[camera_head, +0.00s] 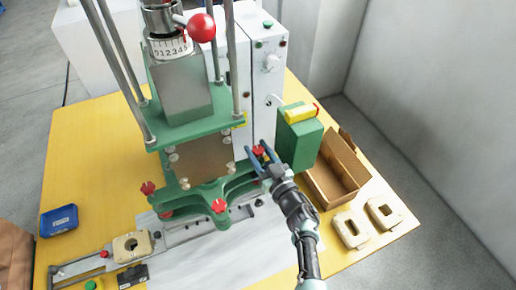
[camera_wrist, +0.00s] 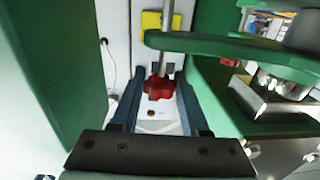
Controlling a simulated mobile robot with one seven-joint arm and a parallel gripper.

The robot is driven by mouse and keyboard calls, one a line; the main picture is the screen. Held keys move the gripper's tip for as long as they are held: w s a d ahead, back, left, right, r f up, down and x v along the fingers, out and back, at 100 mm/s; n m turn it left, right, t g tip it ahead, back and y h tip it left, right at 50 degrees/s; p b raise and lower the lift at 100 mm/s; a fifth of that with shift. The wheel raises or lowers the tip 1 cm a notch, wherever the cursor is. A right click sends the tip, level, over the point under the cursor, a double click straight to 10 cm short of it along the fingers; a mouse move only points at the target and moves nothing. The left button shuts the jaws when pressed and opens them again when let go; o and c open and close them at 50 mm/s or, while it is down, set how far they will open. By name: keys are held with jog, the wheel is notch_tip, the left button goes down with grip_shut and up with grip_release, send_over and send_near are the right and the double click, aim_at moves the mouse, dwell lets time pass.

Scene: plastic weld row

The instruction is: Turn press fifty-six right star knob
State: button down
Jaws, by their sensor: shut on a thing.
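The green press (camera_head: 205,185) stands on the yellow table. Its right star knob (camera_head: 258,151) is red and sits at the right end of the green plate. My gripper (camera_head: 258,156) reaches it from the front right, with its blue fingers on either side of the knob. In the wrist view, the red star knob (camera_wrist: 159,88) lies between the two blue fingers, on a metal rod by a green arm. The gripper is shut on the knob. Other red star knobs show at the front (camera_head: 219,206) and left (camera_head: 147,188).
A green box with a yellow block (camera_head: 300,115) stands close to the right of my gripper. An open cardboard box (camera_head: 337,172) and two beige parts (camera_head: 350,230) lie further right. A blue box (camera_head: 58,220) is at the far left. A metal slide rail runs along the front left.

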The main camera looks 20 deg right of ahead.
jog(key=shift+n+y, duration=0.6)
jog(key=shift+y, duration=0.3)
jog(key=shift+c, duration=2.1)
grip_release()
jog(key=s+d+p, duration=0.2)
jog(key=s+p, duration=0.2)
jog(key=s, duration=0.8)
jog(key=shift+s+d, duration=0.2)
jog(key=shift+s, duration=0.15)
